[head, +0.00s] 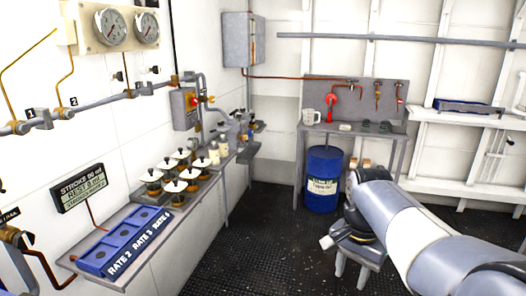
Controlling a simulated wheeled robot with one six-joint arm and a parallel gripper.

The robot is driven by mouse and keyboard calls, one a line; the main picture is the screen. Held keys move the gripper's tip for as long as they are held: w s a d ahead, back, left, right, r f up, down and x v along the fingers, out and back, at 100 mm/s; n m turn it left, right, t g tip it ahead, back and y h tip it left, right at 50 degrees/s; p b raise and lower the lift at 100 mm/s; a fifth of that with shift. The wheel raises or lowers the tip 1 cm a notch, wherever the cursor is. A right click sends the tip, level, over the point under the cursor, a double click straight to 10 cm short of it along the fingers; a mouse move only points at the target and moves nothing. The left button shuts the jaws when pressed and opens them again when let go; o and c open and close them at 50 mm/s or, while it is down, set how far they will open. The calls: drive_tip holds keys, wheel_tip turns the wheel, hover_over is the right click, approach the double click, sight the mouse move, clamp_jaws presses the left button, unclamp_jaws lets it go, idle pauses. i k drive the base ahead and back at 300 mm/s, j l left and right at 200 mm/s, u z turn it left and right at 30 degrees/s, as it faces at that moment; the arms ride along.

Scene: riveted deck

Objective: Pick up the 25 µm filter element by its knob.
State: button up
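On the shelf along the left wall stand several lookalike pieces with white round tops, black knobs and amber-brown lower parts (172,186). They look like the filter elements, but I cannot read any micron marking, so I cannot tell which is 25 µm. My gripper (350,272) hangs over the floor at the end of my arm, right of the picture's middle. It points down, well to the right of the shelf and apart from it. Its two fingers stand apart with nothing seen between them.
A blue tray marked RATE (122,242) lies on the near part of the shelf (188,212). Bottles (222,146) stand farther along. A blue drum (322,182) stands under the back bench (390,133), which holds a mug (311,117). The dark floor (262,240) between shelf and arm is clear.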

sight(222, 142)
drive_tip(key=i+j+u, duration=0.1)
drive_tip(key=i, duration=0.55)
drive_tip(key=i+u, duration=0.15)
drive_tip(key=i, duration=0.5)
drive_tip(key=i+u, duration=0.1)
drive_tip(key=i, duration=0.6)
drive_tip(key=i+l+u, duration=0.1)
drive_tip(key=i, duration=0.55)
drive_tip(key=i+l+u, duration=0.15)
drive_tip(key=i, duration=0.5)
drive_tip(key=i+u, duration=0.25)
drive_tip(key=u, duration=0.15)
drive_tip(key=i+u, duration=0.4)
drive_tip(key=k+l, duration=0.05)
drive_tip(key=k, duration=0.05)
